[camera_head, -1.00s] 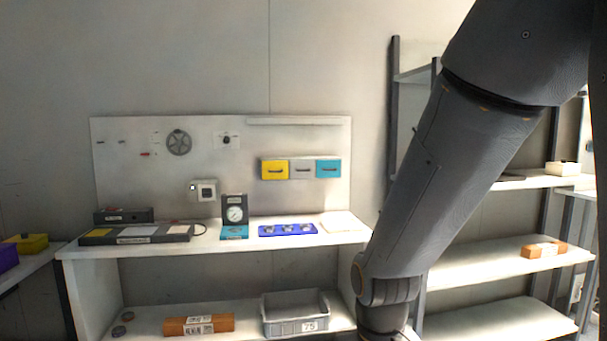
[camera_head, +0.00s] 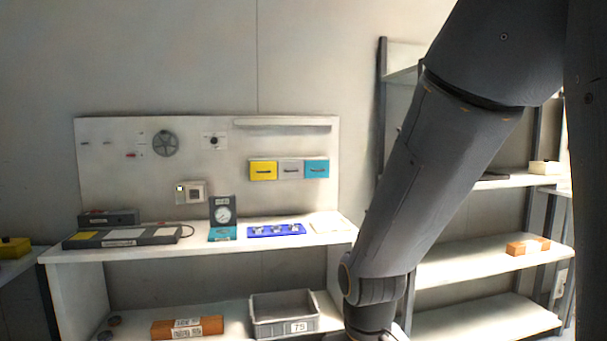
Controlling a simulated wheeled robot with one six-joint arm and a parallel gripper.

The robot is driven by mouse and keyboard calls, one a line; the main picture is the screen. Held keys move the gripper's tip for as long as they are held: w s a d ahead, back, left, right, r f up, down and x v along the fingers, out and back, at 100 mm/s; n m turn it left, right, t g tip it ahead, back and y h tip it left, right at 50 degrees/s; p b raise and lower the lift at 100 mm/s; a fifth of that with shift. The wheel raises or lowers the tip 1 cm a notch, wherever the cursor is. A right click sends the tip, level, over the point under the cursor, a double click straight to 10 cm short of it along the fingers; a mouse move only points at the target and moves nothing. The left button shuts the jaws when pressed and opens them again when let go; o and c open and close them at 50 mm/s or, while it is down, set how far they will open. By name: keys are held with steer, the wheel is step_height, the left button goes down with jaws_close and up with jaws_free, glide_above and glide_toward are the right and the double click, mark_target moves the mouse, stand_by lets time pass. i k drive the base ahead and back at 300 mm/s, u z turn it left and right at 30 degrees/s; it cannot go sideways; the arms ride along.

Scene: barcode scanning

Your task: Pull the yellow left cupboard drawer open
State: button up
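The yellow left drawer (camera_head: 263,170) is on the white back panel of the workbench, leftmost in a row of three drawers. It looks shut, flush with the others, with a dark handle on its front. A grey drawer (camera_head: 290,169) is beside it, and a blue drawer (camera_head: 316,169) is at the right end. My arm reaches down from the upper right, its lower end at the bottom edge of the picture, right of the bench. My gripper is out of view, below the frame.
The bench top (camera_head: 290,247) holds a gauge (camera_head: 223,211), a blue tray (camera_head: 276,230) and a long dark panel (camera_head: 120,237). A grey crate (camera_head: 283,314) and an orange-brown box (camera_head: 187,327) lie on the lower shelf. A shelf rack (camera_head: 490,252) stands at the right behind my arm.

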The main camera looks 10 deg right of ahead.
mark_target(263, 170)
steer(key=u, duration=0.3)
steer(key=i, duration=1.5)
steer(key=u, duration=0.25)
